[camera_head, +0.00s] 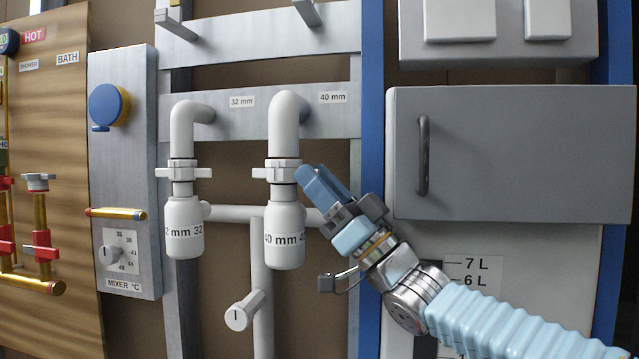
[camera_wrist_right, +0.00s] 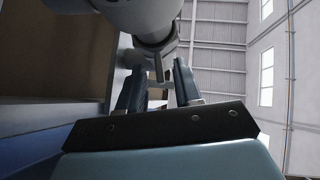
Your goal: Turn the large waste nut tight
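The large waste nut (camera_head: 284,171) is a white collar with lugs on the 40 mm trap, under the bent white pipe and above the 40 mm cup (camera_head: 285,222). My right gripper (camera_head: 312,174) comes in from the lower right, its blue fingertips close beside the nut's right side. In the right wrist view the two fingers (camera_wrist_right: 158,82) stand apart, with part of the nut (camera_wrist_right: 157,58) just beyond and between their tips. I cannot tell whether they touch it. My left gripper is not in view.
The smaller 32 mm nut (camera_head: 183,173) and its trap stand to the left. A blue post (camera_head: 373,100) and a grey cabinet with a handle (camera_head: 423,155) are on the right.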

